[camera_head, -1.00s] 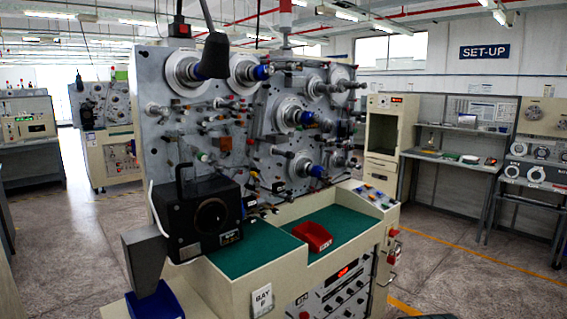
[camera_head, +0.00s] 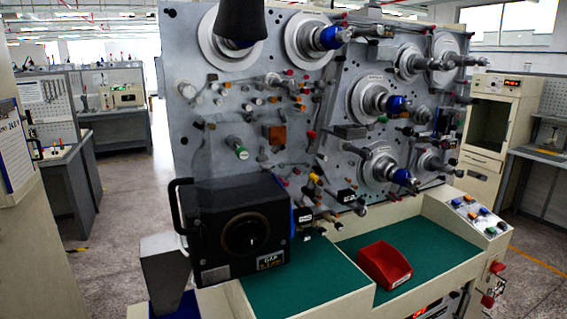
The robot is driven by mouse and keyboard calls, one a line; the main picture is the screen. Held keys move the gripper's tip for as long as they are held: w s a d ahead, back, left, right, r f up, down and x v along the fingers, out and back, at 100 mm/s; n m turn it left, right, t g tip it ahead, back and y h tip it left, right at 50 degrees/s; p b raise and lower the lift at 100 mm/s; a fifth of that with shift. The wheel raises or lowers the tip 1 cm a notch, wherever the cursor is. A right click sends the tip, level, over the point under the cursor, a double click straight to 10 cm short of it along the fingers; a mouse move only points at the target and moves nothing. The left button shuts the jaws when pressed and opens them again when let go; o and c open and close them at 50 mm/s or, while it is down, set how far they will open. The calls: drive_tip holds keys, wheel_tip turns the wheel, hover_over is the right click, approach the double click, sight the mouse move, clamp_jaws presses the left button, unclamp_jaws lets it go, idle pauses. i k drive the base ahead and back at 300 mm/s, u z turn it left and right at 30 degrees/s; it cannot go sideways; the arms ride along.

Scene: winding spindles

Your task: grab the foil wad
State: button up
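I cannot make out a foil wad anywhere in this view. A winding machine with a grey spindle panel (camera_head: 325,95) stands in front of me. Its lower ledge has a green work surface (camera_head: 425,238). A red open bin (camera_head: 384,265) sits on that surface, right of centre; I cannot tell what is inside it. A black box with a round dial (camera_head: 244,230) and a side handle stands at the left of the ledge. My gripper is not in view.
A dark lamp-like shape (camera_head: 240,18) hangs before the panel's top. A grey chute (camera_head: 165,272) juts out at lower left. A beige cabinet (camera_head: 484,140) stands behind on the right. Open floor (camera_head: 125,205) lies left of the machine, with grey benches (camera_head: 68,190) beyond.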

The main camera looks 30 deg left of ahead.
sight(265, 168)
drive_tip(key=u, duration=0.45)
drive_tip(key=i, duration=0.75)
drive_tip(key=u, duration=0.75)
